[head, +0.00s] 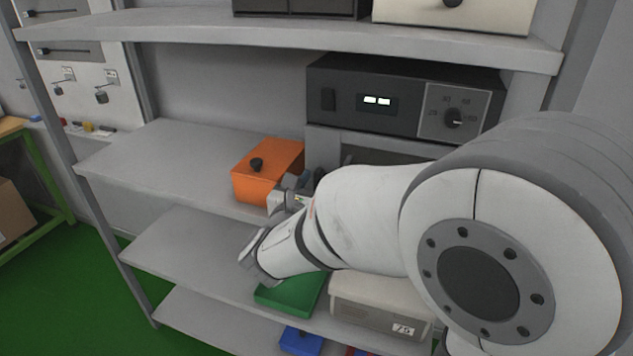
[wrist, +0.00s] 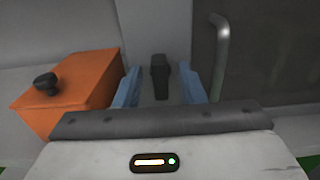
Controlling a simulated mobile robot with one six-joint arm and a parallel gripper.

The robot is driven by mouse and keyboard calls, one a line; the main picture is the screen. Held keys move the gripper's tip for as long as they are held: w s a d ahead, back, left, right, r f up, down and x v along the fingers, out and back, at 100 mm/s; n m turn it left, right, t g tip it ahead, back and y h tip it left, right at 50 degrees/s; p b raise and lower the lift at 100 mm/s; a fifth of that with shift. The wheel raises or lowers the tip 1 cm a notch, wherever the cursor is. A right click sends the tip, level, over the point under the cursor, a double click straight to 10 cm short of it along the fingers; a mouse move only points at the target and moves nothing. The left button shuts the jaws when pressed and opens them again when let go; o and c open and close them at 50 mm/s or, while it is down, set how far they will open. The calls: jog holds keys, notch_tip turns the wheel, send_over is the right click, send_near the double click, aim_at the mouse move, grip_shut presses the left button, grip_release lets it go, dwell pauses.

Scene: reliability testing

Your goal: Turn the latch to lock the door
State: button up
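The latch (wrist: 160,78) is a small black upright piece on a light grey panel in the wrist view. My gripper (wrist: 160,69) is open, with one blue finger on each side of the latch and a visible gap on both sides. I cannot tell how far the fingertips are from the panel. The door (wrist: 262,55) is the dark grey panel to the right, with a pale vertical handle (wrist: 221,60). In the head view my gripper (head: 312,180) is beside the cabinet front, and my arm hides the latch and most of the door.
An orange box (head: 256,185) with a black knob stands close left of my gripper, also in the wrist view (wrist: 85,85). A dark unit (head: 345,95) with a display and dial sits above. Shelf boards (head: 150,165) lie above and below; the left shelf is clear.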

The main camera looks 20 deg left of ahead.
jog(key=shift+c, duration=0.3)
grip_shut()
jog(key=shift+f+b, duration=0.2)
jog(key=shift+b, duration=0.35)
jog(key=m+b, duration=0.6)
jog(key=b, duration=0.3)
jog(key=m+b, duration=0.6)
jog(key=b, duration=0.3)
jog(key=m+b, duration=0.6)
jog(key=b, duration=0.4)
jog(key=shift+d+f, duration=0.15)
jog(key=shift+d, duration=0.1)
